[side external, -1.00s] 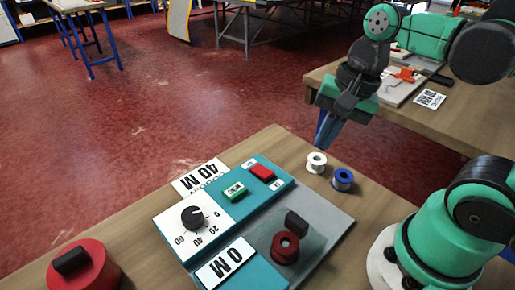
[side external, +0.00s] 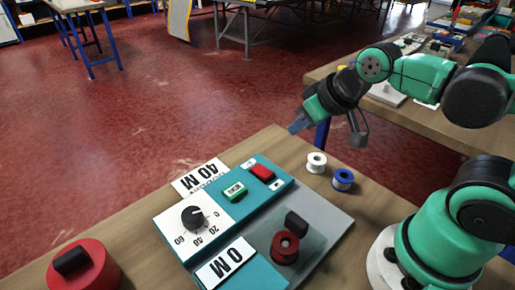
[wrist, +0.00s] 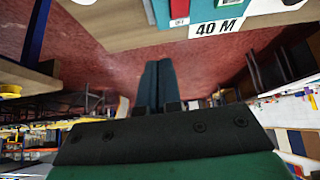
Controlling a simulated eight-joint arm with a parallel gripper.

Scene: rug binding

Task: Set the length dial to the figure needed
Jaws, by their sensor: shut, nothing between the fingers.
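The length dial (side external: 193,217) is a black knob on a white plate marked 0, 20, 40 and 60. Its pointer is too small to read surely; it seems turned toward 0. A white display (side external: 227,263) below it reads 0 M. A card (side external: 199,177) behind the panel reads 40 M; the card also shows in the wrist view (wrist: 218,27). My gripper (side external: 292,129) is shut and empty, raised beyond the panel's far right side, well away from the dial. Its closed fingers show in the wrist view (wrist: 158,66), where the dial is not seen.
A red-and-black spool (side external: 285,247) sits on the grey plate. White (side external: 316,162) and blue (side external: 342,179) spools stand right. A red round object (side external: 83,268) stands front left.

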